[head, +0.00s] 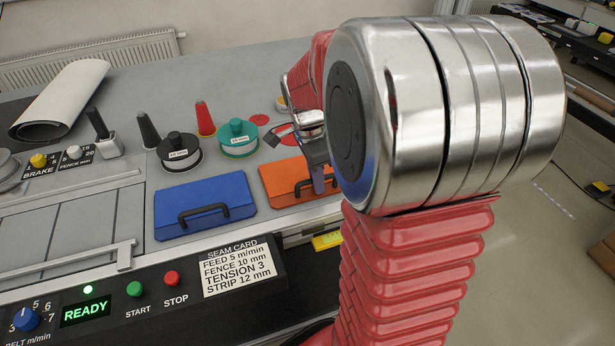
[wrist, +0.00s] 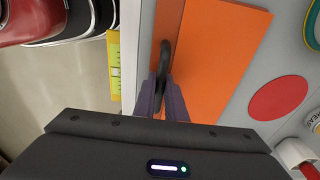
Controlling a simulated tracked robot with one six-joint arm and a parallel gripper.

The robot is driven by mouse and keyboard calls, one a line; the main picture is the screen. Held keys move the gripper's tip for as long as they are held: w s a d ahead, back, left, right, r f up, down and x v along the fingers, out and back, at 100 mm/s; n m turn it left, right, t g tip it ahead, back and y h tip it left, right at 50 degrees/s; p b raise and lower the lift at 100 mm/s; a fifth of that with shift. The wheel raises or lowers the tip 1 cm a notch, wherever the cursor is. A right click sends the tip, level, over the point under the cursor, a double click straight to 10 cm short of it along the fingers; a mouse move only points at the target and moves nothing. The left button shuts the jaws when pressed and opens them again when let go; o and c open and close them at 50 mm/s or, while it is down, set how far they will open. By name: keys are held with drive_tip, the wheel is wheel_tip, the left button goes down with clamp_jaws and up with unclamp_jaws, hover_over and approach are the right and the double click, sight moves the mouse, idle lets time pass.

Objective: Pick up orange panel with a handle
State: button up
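The orange panel (head: 288,182) lies flat on the grey worktop, right of a blue panel, partly hidden behind my arm. It fills the middle of the wrist view (wrist: 218,62). Its dark handle (wrist: 165,58) stands up near the panel's front edge; it also shows in the head view (head: 303,188). My gripper (wrist: 162,85) is at the handle, with its two fingers close on either side of it. I cannot tell whether they are pressing on it. In the head view the fingers (head: 320,178) reach down at the handle's right end.
The blue panel (head: 205,203) with a black handle lies to the left. Black (head: 178,152) and green (head: 238,137) spools and a red cone (head: 204,118) stand behind. A control panel (head: 135,300) runs along the front. A yellow item (head: 327,240) is at the front edge.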

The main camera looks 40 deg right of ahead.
clamp_jaws()
drive_tip(key=shift+r, duration=0.1)
wheel_tip(320, 180, up, 9)
drive_tip(key=shift+f, duration=0.1)
drive_tip(key=shift+r, duration=0.55)
idle(0.6)
